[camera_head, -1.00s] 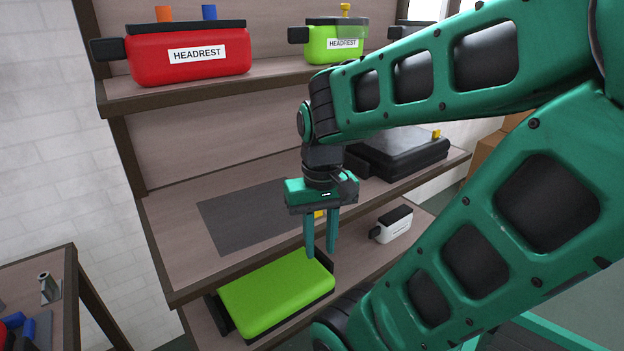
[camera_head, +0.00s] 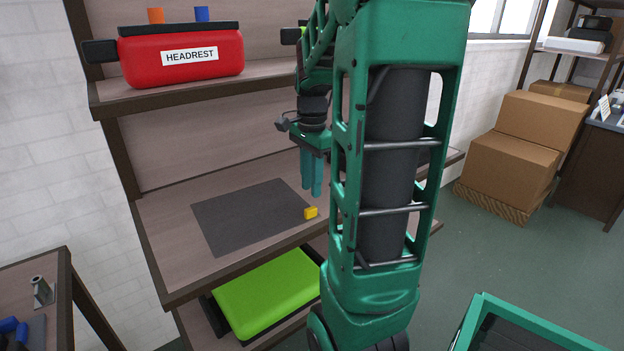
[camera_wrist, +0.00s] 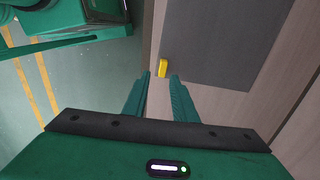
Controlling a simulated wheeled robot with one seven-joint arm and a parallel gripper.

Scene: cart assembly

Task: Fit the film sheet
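A flat dark grey sheet (camera_head: 250,215) lies on the middle shelf; I take it for the film sheet. A small yellow tab (camera_head: 310,212) is at its near right edge. My gripper (camera_head: 312,194) points down above the shelf beside the tab, partly hidden by my arm. In the wrist view, my gripper (camera_wrist: 160,76) is open and empty. The yellow tab (camera_wrist: 162,68) shows in line with the gap between the fingertips, apart from both fingers. The sheet (camera_wrist: 215,35) fills the top right there. The height of the fingertips over the tab is hard to tell.
A red case labelled HEADREST (camera_head: 185,55) stands on the upper shelf. A bright green pad (camera_head: 265,293) lies on the lower shelf. A side table (camera_head: 55,290) is at the left. Cardboard boxes (camera_head: 515,165) are stacked at the right. My arm hides the shelf's right part.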

